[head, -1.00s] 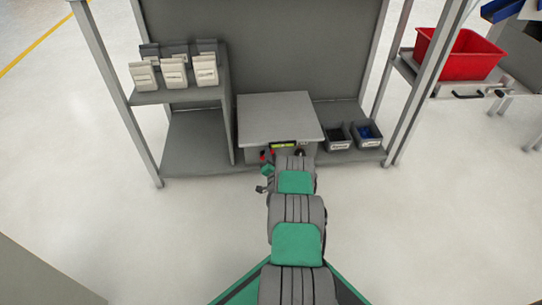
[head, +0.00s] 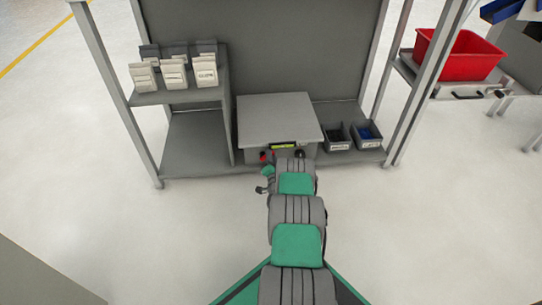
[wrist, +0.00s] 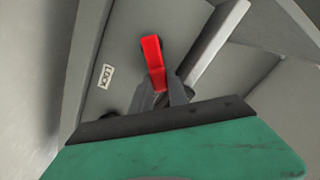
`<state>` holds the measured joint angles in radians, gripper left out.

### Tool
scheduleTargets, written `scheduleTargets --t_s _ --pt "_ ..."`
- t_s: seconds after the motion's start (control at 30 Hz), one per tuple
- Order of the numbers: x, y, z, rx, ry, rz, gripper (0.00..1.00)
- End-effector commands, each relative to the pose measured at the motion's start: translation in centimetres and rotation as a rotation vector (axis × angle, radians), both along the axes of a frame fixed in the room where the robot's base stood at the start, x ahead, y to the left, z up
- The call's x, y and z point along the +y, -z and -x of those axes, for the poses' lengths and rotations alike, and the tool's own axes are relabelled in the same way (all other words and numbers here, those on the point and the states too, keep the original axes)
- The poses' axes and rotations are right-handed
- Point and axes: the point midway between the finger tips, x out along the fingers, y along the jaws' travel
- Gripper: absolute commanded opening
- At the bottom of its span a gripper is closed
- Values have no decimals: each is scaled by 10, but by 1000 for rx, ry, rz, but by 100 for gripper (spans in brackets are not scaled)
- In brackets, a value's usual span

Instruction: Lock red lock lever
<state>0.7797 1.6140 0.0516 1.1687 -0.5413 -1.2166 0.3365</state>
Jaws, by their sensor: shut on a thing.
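The red lock lever (wrist: 153,62) stands out from a grey panel in the wrist view, tilted slightly to the left. My gripper (wrist: 160,93) is shut on the lever near its lower end, with the grey fingers on either side. The lever's base is hidden by the fingers and the dark-edged green wrist part. In the head view the lever shows as a small red spot (head: 264,156) on the front of a grey box (head: 279,120). My arm reaches down to that front, and the fingers are too small to make out there.
A white label reading "LOCK" (wrist: 105,76) is on the panel left of the lever. The box stands on a grey shelf unit, beside a side shelf with several pouches (head: 174,72). Two small bins (head: 337,138) are at its right. A red crate (head: 455,58) stands further right.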

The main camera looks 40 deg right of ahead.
Motion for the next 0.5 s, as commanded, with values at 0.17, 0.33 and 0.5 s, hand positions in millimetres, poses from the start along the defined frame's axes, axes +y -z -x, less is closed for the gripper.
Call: scheduleTargets --t_s 0.17,0.33,0.5 --pt "-3 5 2 -58 0 -87 0" --pt "-6 10 4 -139 0 -204 0" --pt "-7 18 5 -230 0 -338 0"
